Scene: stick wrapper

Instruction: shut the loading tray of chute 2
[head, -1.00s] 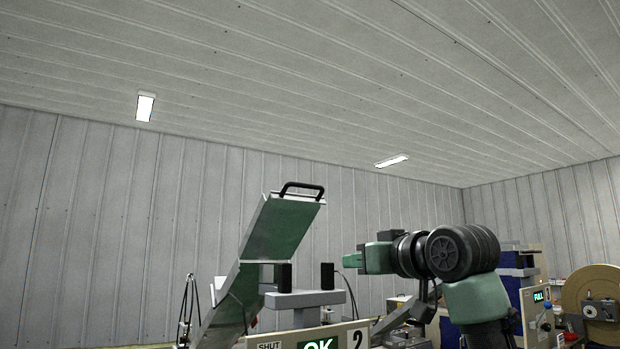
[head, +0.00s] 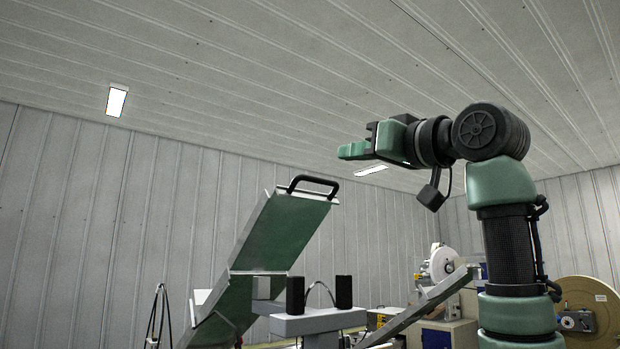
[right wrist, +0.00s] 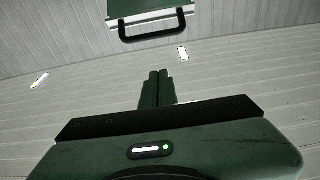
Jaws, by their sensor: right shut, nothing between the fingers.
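The loading tray (head: 278,235) is a green, pale-edged panel tilted up steeply, with a black bar handle (head: 313,181) at its top end. It stands open above a lower green chute section (head: 222,312). In the right wrist view the tray's handle (right wrist: 152,34) shows at the top, beyond the fingertips. My right gripper (head: 345,151) is shut and empty, raised to the right of the handle and a little higher in the picture, apart from it. Its closed fingers also show in the right wrist view (right wrist: 158,77). My left gripper is out of view.
A grey bracket (head: 318,320) with two black posts stands right of the chute. Another sloped grey chute (head: 424,303), a white reel (head: 442,262) and a large tan reel (head: 588,303) stand farther right. The air between handle and gripper looks clear.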

